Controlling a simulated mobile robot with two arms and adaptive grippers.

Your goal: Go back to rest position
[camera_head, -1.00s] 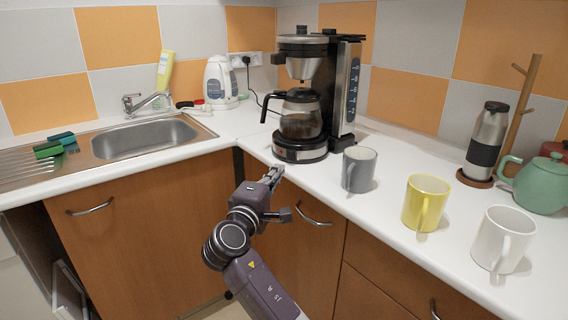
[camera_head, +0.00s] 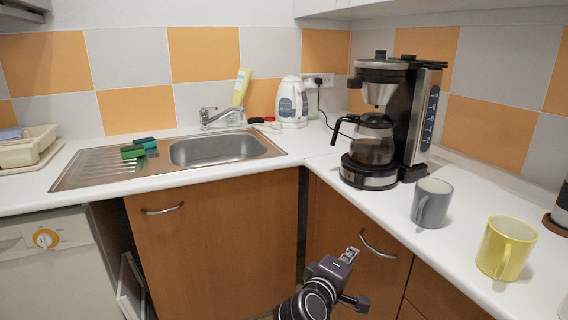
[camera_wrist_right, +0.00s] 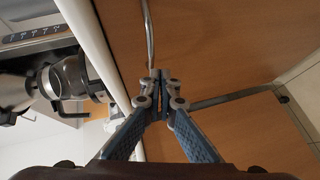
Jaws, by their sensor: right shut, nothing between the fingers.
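My right gripper (camera_head: 349,255) is at the bottom of the head view, in front of the wooden cupboard fronts and below the counter edge. In the right wrist view its fingers (camera_wrist_right: 160,75) meet at the tips with nothing between them. A metal drawer handle (camera_head: 377,246) is just to the right of the gripper in the head view; I cannot tell from the picture whether they touch. My left gripper does not show in any view.
A sink (camera_head: 215,149), a kettle (camera_head: 291,103) and a dish rack (camera_head: 28,146) are further left.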

